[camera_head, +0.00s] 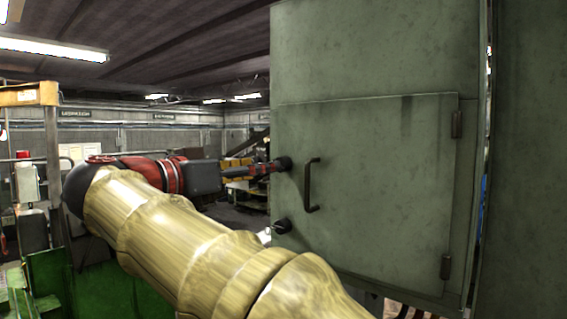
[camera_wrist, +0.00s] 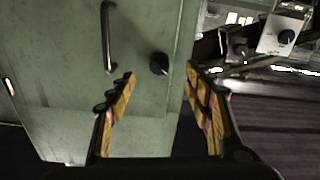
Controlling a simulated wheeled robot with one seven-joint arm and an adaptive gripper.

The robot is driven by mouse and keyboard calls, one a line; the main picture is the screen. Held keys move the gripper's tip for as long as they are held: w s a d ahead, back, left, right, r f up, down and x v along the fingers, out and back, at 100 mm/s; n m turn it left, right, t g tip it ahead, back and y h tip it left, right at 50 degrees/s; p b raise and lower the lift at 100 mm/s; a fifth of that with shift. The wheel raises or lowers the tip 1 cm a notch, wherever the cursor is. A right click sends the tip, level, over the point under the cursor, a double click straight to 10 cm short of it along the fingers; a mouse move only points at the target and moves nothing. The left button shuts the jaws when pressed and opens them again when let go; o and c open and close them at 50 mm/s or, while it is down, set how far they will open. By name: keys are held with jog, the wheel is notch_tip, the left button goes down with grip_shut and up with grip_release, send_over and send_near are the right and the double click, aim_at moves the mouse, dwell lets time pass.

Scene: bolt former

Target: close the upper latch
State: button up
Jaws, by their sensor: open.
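The upper latch (camera_head: 285,163) is a dark round knob at the left edge of a green-grey cabinet door (camera_head: 375,150), beside the top of the door handle (camera_head: 308,185). In the wrist view, which looks upside down, the latch (camera_wrist: 158,64) lies between and just beyond my fingertips. My gripper (camera_head: 275,168) reaches in from the left with its tips close to the latch. It is open and empty, with one finger on each side of the latch in the wrist view (camera_wrist: 159,80). I cannot tell whether a finger touches it. The lower latch (camera_head: 282,227) sits below, near the same edge.
The handle (camera_wrist: 107,35) stands out from the door close to my left finger in the wrist view. Hinges (camera_head: 456,124) are on the door's right side. Green machinery (camera_head: 75,285) stands at lower left. Open workshop space lies left of the cabinet.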

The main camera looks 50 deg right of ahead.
jog(key=shift+m, duration=0.5)
jog(key=d, duration=0.3)
jog(key=d+p, duration=0.1)
jog(key=d, duration=0.2)
jog(key=shift+w+d+p, duration=0.2)
jog(key=shift+d+p, duration=0.1)
jog(key=m+b, duration=0.6)
jog(key=b, duration=0.2)
jog(key=shift+a+m, duration=0.15)
jog(key=shift+m, duration=0.15)
jog(key=shift+c, duration=1.4)
grip_shut()
